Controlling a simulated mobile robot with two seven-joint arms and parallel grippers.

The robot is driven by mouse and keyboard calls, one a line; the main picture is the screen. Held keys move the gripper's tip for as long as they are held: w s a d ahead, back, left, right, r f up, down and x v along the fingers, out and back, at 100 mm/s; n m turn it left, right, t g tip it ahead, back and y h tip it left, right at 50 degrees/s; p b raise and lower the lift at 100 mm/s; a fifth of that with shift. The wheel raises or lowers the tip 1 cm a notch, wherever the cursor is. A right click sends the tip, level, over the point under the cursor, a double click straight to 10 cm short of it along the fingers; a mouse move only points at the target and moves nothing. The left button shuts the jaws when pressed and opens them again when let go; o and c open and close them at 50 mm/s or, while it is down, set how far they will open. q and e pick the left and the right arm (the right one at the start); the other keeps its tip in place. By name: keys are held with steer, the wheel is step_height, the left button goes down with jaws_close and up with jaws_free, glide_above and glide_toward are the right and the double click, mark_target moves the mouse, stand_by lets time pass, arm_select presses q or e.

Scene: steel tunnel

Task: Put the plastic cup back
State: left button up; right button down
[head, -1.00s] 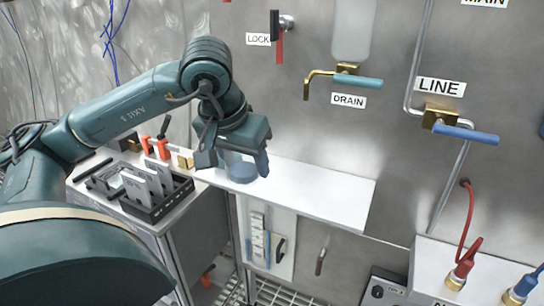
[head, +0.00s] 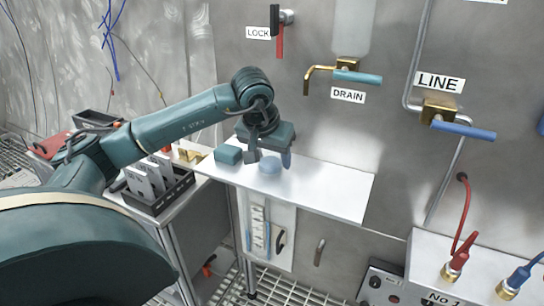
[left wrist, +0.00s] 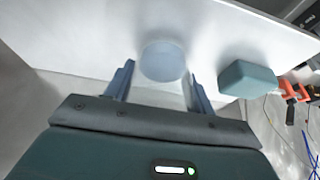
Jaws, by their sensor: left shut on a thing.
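The plastic cup (head: 269,166) is bluish and see-through, at the white shelf below the drain pipe. It also shows between the fingers in the left wrist view (left wrist: 163,60). My left gripper (head: 269,158) is shut on the cup, one finger on each side; the fingers also show in the left wrist view (left wrist: 160,88). I cannot tell whether the cup touches the shelf (head: 335,188). My right gripper is not in view.
A teal block (head: 228,154) sits on the shelf just left of the cup. A black rack (head: 165,195) with grey plates stands on the side table. The drain handle (head: 357,77) is above. The shelf's right part is clear.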

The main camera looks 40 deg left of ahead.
arm_select(q)
steer(key=shift+w+f, duration=0.15)
steer(key=shift+f, duration=0.2)
steer(key=o, duration=1)
steer(key=shift+o, duration=0.2)
